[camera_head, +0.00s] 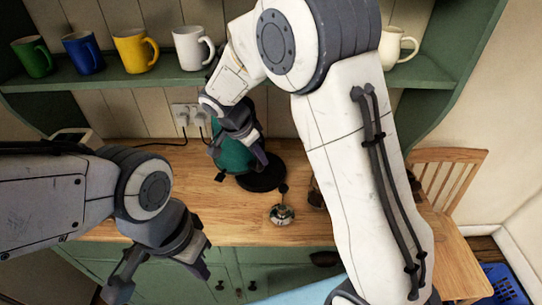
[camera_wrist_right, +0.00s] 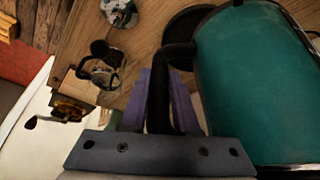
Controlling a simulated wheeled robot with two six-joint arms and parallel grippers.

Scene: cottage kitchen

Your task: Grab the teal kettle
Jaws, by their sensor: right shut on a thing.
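The teal kettle (camera_head: 236,158) is at the back of the wooden counter, partly hidden by my right arm. A round black base (camera_head: 264,176) shows beside and below it; I cannot tell whether the kettle touches it. My right gripper (camera_head: 247,142) is shut on the kettle's dark handle. In the right wrist view the dark handle (camera_wrist_right: 172,75) runs between the purple fingers of the right gripper (camera_wrist_right: 165,100), with the kettle's teal body (camera_wrist_right: 258,85) at right. My left gripper (camera_head: 160,272) is open and empty in front of the counter's front edge.
A grinder-like object (camera_wrist_right: 70,108) shows in the right wrist view. Several mugs, including a white mug (camera_head: 192,48), stand on the green shelf (camera_head: 100,80) above. A wooden chair (camera_head: 450,172) stands at right.

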